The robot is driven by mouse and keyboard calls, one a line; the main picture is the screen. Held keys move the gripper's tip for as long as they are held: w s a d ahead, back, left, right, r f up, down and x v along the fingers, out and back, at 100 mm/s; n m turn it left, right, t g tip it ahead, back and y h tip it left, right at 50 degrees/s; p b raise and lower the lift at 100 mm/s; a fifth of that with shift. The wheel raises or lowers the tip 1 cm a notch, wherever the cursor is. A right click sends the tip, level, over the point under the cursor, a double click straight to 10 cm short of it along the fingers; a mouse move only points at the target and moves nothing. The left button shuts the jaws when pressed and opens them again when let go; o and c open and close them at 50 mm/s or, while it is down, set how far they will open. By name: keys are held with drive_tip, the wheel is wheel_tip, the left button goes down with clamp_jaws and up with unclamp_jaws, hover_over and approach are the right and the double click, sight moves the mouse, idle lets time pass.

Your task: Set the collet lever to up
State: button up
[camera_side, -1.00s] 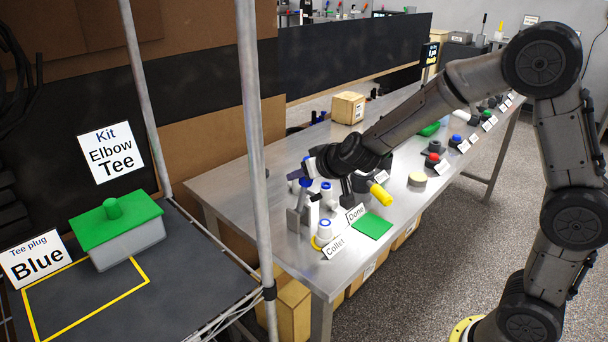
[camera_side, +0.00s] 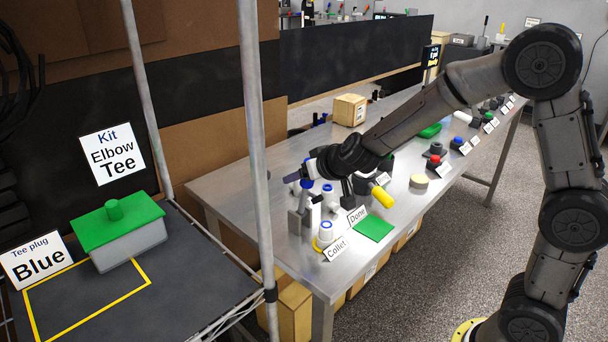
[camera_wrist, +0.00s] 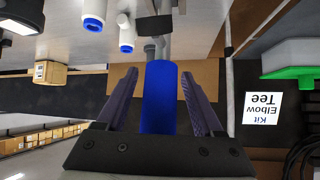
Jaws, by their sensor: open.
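My gripper (camera_wrist: 152,108) is open in the wrist view, its two dark fingers on either side of a blue cylindrical grip (camera_wrist: 158,95). The grip's far end meets a grey metal part; it looks like the collet lever's handle. I cannot tell whether either finger touches it. In the side view my gripper (camera_side: 294,177) is over the grey and white fixture (camera_side: 298,222) at the near end of the bench, behind the "Collet" label (camera_side: 336,248). My wrist and the fixture's parts overlap there, so the lever's position cannot be read clearly.
White blue-ringed fittings (camera_side: 326,231) stand close to the fixture. A green pad (camera_side: 373,228) and a yellow cylinder (camera_side: 381,195) are to the right. A shelf post (camera_side: 254,140) stands in front. The metal bench (camera_side: 235,187) is clear at left.

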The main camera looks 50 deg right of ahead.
drive_tip(key=v, duration=1.3)
drive_tip(key=shift+s+r, duration=0.25)
drive_tip(key=shift+a, duration=0.1)
